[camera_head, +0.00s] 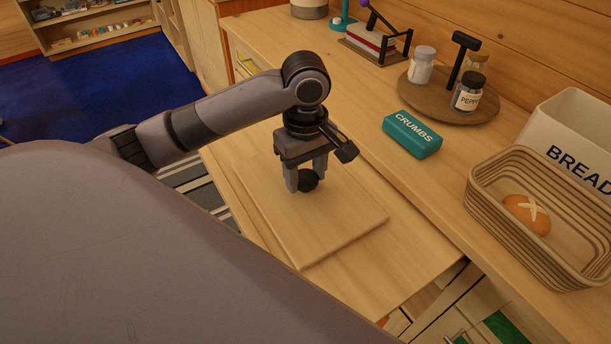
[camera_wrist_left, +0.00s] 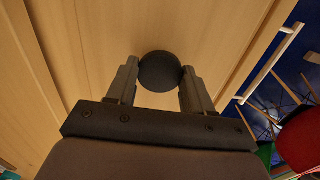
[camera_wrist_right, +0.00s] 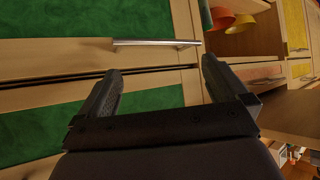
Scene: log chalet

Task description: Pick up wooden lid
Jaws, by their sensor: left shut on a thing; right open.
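The wooden lid (camera_head: 325,225) is a flat, light wooden board with a round black knob (camera_head: 308,180) on top. It lies on or just over a pulled-out wooden surface below the counter; I cannot tell whether it is raised. My left gripper (camera_head: 305,182) points down and is shut on the knob. In the left wrist view the knob (camera_wrist_left: 160,72) sits between the two fingertips, with the lid's wood (camera_wrist_left: 120,30) behind it. My right gripper (camera_wrist_right: 157,75) is open and empty in the right wrist view, facing green drawer fronts. It does not show in the head view.
On the counter are a teal CRUMBS box (camera_head: 413,134), a round wooden board (camera_head: 440,103) with jars, a ribbed basket (camera_head: 485,215) holding a bread roll (camera_head: 526,213), and a white BREAD bin (camera_head: 570,130). A metal drawer handle (camera_wrist_right: 155,43) is ahead of my right gripper.

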